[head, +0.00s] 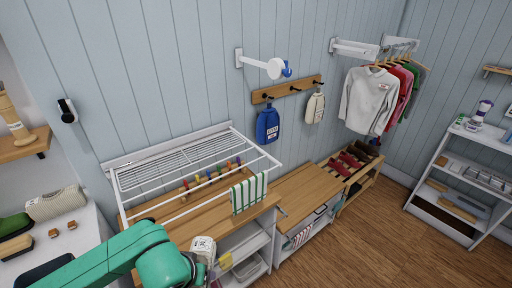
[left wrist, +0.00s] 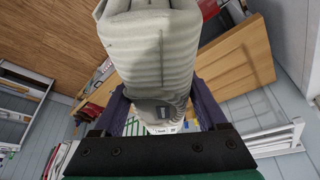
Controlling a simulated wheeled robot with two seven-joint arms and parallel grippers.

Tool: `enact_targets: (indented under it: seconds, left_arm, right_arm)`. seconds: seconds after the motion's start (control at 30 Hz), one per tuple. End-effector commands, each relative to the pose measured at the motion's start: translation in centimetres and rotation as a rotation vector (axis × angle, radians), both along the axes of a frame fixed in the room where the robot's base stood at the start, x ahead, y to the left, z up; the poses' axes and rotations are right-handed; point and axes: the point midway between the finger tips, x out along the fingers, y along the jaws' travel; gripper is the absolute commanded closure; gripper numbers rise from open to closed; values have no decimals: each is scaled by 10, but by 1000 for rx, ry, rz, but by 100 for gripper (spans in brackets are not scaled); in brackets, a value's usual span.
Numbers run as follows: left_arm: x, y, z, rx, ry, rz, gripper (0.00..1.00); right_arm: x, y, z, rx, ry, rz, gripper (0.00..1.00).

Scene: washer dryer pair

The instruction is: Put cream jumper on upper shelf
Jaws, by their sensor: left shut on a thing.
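In the left wrist view, my left gripper (left wrist: 158,112) is shut on a cream ribbed knitted bundle, the cream jumper (left wrist: 155,45). My right gripper is not in view.
A white drying rack (head: 195,165) with a green-striped towel (head: 249,194) juts over the wooden counter (head: 300,190). A white labelled container (head: 203,250) is by my arm. A cream ribbed roll (head: 55,203) lies at left. Sweaters (head: 368,100) hang at back. Floor at right is clear.

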Motion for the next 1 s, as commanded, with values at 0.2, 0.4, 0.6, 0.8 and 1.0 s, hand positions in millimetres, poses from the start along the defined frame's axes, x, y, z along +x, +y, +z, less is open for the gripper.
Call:
enact_targets:
  seconds: [0.2,0.4,0.6,0.8,1.0]
  left_arm:
    - [1,26,-29,-2,-1,24,100]
    - [2,25,-66,-1,-2,24,100]
    - [2,25,-77,-1,-3,23,100]
    - [1,25,-75,-2,-1,24,100]
    - [2,25,-75,-2,-1,23,100]
  right_arm:
    - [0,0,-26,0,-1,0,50]
    - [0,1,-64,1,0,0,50]
    - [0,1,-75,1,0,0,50]
    - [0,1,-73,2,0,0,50]
    - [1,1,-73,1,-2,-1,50]
